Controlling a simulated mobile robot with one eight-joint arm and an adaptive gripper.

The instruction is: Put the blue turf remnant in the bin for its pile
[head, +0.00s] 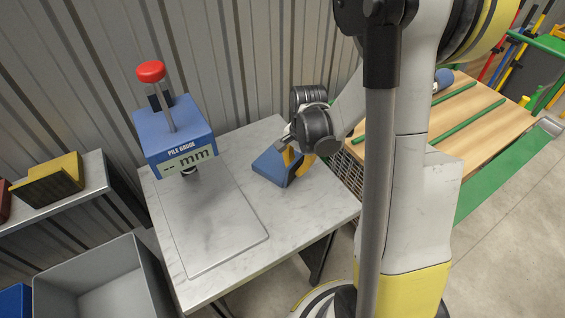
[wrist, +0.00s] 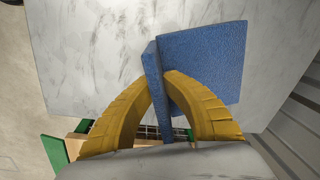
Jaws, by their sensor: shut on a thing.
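The blue turf remnant (head: 268,167) is an angled piece at the right part of the marble-topped table (head: 310,205). My gripper (head: 292,155) is shut on it with yellow fingers. In the wrist view the fingertips (wrist: 161,82) pinch the remnant's thin upright flap, and its wide textured face (wrist: 210,60) spreads to the right. I cannot tell whether it touches the table. A grey bin (head: 100,295) stands on the floor at lower left, its inside seemingly empty where visible. Part of a blue bin (head: 14,300) shows at the left edge.
A blue pile gauge (head: 175,140) with a red knob stands over a grey plate (head: 215,235) on the table; its display reads "-- mm". A shelf (head: 90,190) at left carries a yellow angled piece (head: 50,180) and part of a red one.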

